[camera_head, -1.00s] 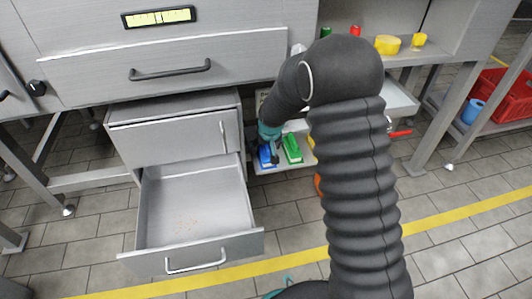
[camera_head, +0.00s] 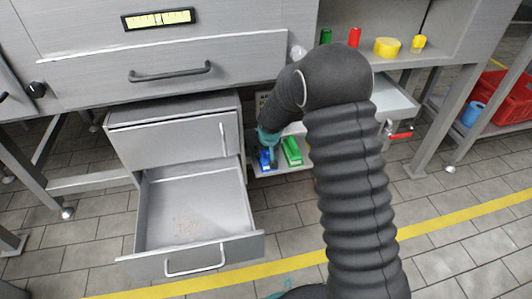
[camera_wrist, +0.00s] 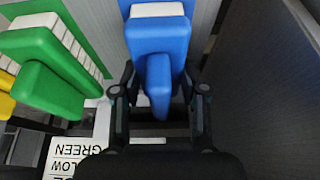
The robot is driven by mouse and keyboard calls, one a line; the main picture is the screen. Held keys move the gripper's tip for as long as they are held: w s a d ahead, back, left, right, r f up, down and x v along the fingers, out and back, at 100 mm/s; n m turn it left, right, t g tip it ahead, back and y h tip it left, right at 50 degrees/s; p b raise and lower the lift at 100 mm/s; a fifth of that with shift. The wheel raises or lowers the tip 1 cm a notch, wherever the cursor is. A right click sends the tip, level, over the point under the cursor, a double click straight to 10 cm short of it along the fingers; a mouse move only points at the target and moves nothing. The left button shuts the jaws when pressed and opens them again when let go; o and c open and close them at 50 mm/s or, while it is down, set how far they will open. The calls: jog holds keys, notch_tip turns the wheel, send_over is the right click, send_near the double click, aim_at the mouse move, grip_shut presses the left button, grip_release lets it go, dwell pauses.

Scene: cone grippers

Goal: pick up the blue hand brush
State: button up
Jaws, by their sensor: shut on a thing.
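The blue hand brush (camera_head: 264,158) stands at the left end of a low shelf under the bench. In the wrist view the blue hand brush (camera_wrist: 158,45) is at top centre, its handle pointing toward me between the fingers. My gripper (camera_wrist: 158,92) is shut on the brush handle, one finger on each side. In the head view my gripper (camera_head: 268,148) is small and partly hidden by my arm. A green hand brush (camera_head: 292,151) is just right of the blue one; it also shows in the wrist view (camera_wrist: 50,60). I cannot tell whether the blue brush touches the shelf.
An open drawer (camera_head: 192,243) with brownish crumbs is left of the shelf (camera_head: 262,172). A dark panel (camera_wrist: 265,90) is close to the right of my gripper. A yellow brush (camera_wrist: 5,85) and a printed label (camera_wrist: 68,160) are at left. Red crates (camera_head: 510,105) stand far right.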

jog(key=shift+r, duration=0.15)
notch_tip(320, 180, up, 4)
jog(key=shift+f+p, duration=0.15)
jog(key=shift+p, duration=0.3)
jog(key=s+d+r+p, duration=0.1)
jog(key=s+d+r, duration=0.5)
jog(key=s, duration=0.4)
jog(key=shift+r, duration=0.55)
